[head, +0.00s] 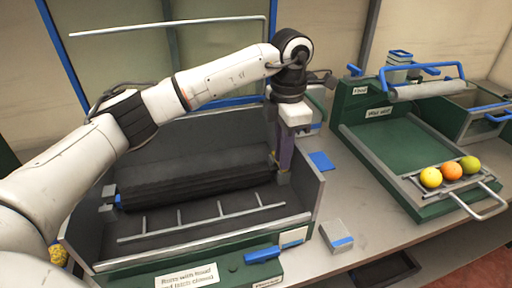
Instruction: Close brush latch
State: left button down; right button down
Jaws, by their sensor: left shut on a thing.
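The black brush roller (195,183) lies across the inside of the grey open-topped machine box (85,240). A small end block with a blue part (116,199) sits at its left end. My left gripper (282,168) points down at the roller's right end, inside the box's right wall. It is shut on a small part there, apparently the brush latch; the fingers hide most of it, and I cannot tell the latch's position. My right gripper is not in view.
A rack of metal bars (200,217) lies in front of the roller. A label (187,276) on the box front mentions the hood and latch. On the right, a green tray (385,140) holds an orange (452,171) between two other fruits. A small grey box (337,236) stands on the table.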

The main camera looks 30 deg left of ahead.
pick_arm(q)
jog(key=c, duration=1.7)
grip_release()
notch_tip(320, 180, up, 10)
jog(key=shift+d+r+b, duration=0.1)
jog(key=shift+r+b, duration=0.05)
jog(key=shift+b, duration=0.2)
jog(key=shift+s, duration=0.1)
